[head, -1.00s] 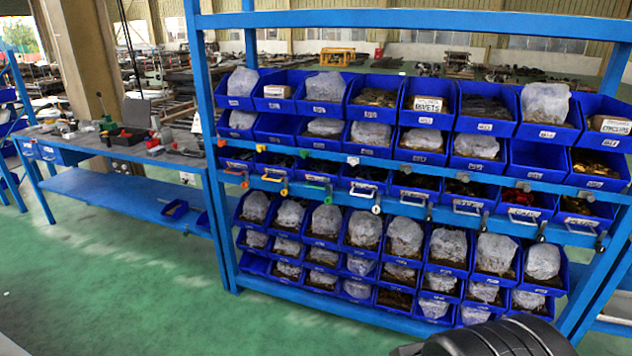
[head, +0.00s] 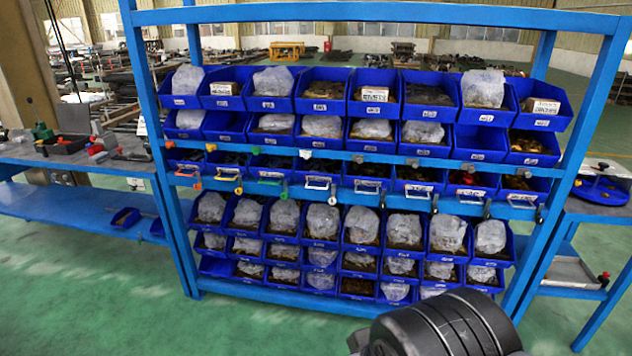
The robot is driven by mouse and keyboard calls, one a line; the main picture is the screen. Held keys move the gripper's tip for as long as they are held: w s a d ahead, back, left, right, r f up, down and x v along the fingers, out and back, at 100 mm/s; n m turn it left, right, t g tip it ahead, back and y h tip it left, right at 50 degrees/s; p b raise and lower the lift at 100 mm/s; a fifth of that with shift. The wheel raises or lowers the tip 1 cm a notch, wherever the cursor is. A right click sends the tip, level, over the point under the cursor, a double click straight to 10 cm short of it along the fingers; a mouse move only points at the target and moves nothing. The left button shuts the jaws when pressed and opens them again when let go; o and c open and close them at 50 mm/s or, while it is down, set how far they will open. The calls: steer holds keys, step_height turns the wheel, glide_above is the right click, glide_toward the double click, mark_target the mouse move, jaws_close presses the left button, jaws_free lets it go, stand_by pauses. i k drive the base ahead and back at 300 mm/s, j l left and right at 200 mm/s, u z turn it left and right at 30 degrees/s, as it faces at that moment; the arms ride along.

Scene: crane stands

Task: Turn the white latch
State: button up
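Colored latches hang in a row on the blue rail across the middle of the rack. The white latch (head: 333,190) hangs beside a white-framed handle (head: 318,182), right of the green one (head: 271,181). An orange latch (head: 196,182) and a yellow latch (head: 238,186) hang further left. Grey and dark latches hang further right. The white latch seems to point down; its exact angle is too small to tell. A dark, ribbed rounded part of my arm shows at the bottom right, well in front of the rack. My gripper's fingers are not in view, and nothing of mine touches the latches.
The blue rack (head: 380,18) holds rows of blue bins with bagged parts. A blue workbench (head: 80,205) with tools stands at left. Another table (head: 597,214) with a blue item stands at right. The green floor (head: 110,290) in front is clear.

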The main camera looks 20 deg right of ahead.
mark_target(333, 200)
steer(key=i+l+z, duration=0.2)
steer(key=i+l, duration=0.2)
steer(key=i+l+z, duration=0.45)
steer(key=i, duration=0.4)
steer(key=i+l+z, duration=0.2)
steer(key=i, duration=0.3)
steer(key=l, duration=0.1)
